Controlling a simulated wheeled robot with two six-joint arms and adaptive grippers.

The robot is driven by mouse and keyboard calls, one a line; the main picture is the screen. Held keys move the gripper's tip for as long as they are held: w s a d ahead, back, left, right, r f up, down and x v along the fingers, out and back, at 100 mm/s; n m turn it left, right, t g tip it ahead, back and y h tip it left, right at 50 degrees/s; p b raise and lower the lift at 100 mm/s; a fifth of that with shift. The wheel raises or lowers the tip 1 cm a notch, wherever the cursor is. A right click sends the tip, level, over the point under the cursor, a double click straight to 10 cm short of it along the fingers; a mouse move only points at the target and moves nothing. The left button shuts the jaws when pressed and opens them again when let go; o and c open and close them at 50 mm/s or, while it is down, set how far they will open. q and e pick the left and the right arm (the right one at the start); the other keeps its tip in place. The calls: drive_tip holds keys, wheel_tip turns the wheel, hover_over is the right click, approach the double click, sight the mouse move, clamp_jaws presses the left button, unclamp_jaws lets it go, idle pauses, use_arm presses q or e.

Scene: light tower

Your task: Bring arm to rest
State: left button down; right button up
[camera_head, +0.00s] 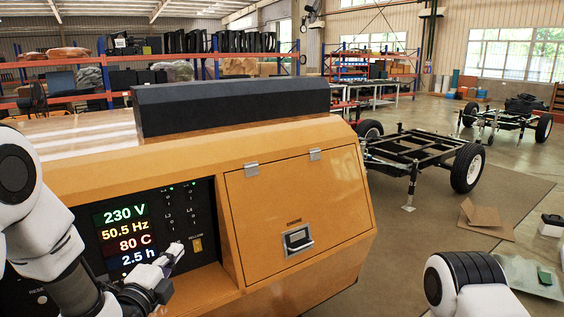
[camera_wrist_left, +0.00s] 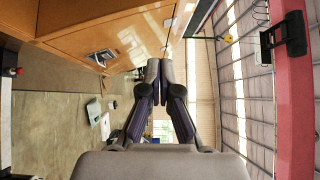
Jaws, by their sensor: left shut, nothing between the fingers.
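My left gripper (camera_head: 168,262) is shut and empty, in front of the control panel (camera_head: 130,232) of an orange light tower cabinet. Its shut fingers (camera_wrist_left: 153,75) also show in the left wrist view, pointing away from the camera with nothing between them. The panel display reads 230 V, 50.5 Hz, 80 C and 2.5 h. A yellow switch (camera_head: 197,244) sits on the panel just right of the fingertips; I cannot tell whether they touch it. Part of my right arm shows at the bottom right of the head view, but its gripper is out of view.
The cabinet has a closed door (camera_head: 290,195) with a latch (camera_head: 297,239). A black wheeled chassis (camera_head: 425,155) stands to the right. Cardboard pieces (camera_head: 484,217) lie on the floor. Shelving (camera_head: 360,62) stands at the back. Floor right of the cabinet is mostly open.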

use_arm(q)
drive_tip(key=s+a+f+n+g+y, duration=0.1)
drive_tip(key=s+f+n+g, duration=0.45)
drive_tip(key=f, duration=0.85)
drive_tip(key=s+a+f+n+g+y, duration=0.1)
drive_tip(key=s+f+n+g, duration=0.45)
drive_tip(key=f, duration=0.75)
drive_tip(key=s+f+n+g+y, duration=0.1)
drive_tip(key=s+f+n+g, duration=0.35)
drive_tip(key=s, duration=0.75)
drive_tip(key=s+f+n+g, duration=0.2)
drive_tip(key=s+f+n, duration=0.4)
drive_tip(key=s, duration=0.6)
wheel_tip(320, 180, down, 9)
drive_tip(key=b, duration=0.7)
drive_tip(key=shift+a+r+m+y, duration=0.2)
drive_tip(key=shift+a+m+y, duration=0.1)
drive_tip(key=shift+a+m, duration=0.05)
use_arm(e)
wheel_tip(320, 180, down, 8)
drive_tip(key=shift+w+a+r, duration=0.15)
drive_tip(key=shift+w+r, duration=0.05)
drive_tip(key=shift+w, duration=0.2)
use_arm(q)
drive_tip(key=shift+w+g, duration=0.15)
drive_tip(key=shift+g, duration=0.1)
